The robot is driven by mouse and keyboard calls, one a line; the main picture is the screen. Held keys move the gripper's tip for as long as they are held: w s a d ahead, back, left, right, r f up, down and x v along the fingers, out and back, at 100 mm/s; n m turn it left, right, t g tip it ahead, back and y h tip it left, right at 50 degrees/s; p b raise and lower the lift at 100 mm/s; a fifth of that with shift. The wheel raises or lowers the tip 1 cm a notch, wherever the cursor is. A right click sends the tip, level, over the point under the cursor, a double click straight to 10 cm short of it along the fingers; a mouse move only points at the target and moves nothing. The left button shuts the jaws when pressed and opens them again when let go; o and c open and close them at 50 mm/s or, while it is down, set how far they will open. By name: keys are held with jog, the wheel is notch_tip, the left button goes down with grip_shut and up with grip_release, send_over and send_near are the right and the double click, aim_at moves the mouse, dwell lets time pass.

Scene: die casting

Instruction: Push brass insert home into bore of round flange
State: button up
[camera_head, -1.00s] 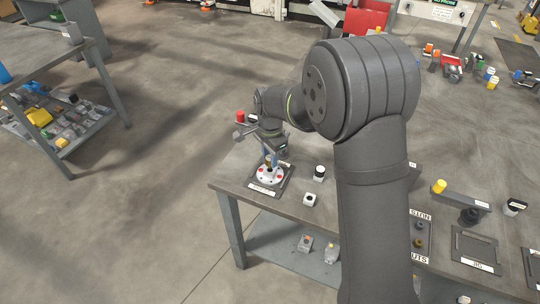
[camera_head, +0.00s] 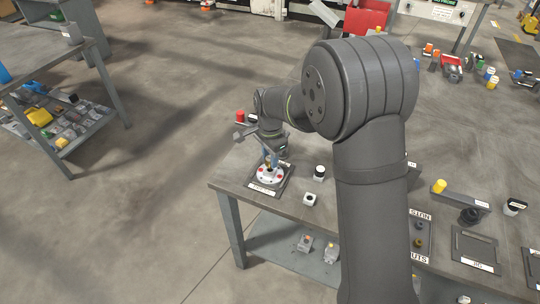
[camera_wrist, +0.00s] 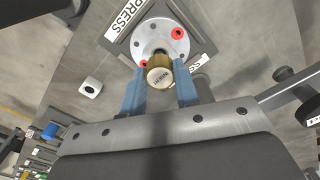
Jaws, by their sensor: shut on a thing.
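The round flange (camera_head: 269,175) is a pale disc with red spots, lying on a dark labelled plate (camera_head: 284,184) at the table's left end. It also shows in the wrist view (camera_wrist: 160,37), with a hole pattern and red marks. The bore is largely hidden behind the insert, so I cannot tell how deep the insert sits.
A white block with a dark top (camera_head: 310,199) and a black-and-white round part (camera_head: 319,172) stand right of the plate. A red part (camera_head: 240,116) is behind my gripper. The table's left edge is close to the plate.

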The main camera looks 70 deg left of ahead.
jog(key=shift+f, duration=1.3)
jog(key=o, duration=1.2)
jog(key=shift+c, duration=0.2)
notch_tip(320, 180, up, 18)
jog(key=shift+f, duration=0.25)
notch_tip(320, 180, down, 17)
jog(key=shift+f, duration=0.2)
jog(key=shift+r, duration=0.1)
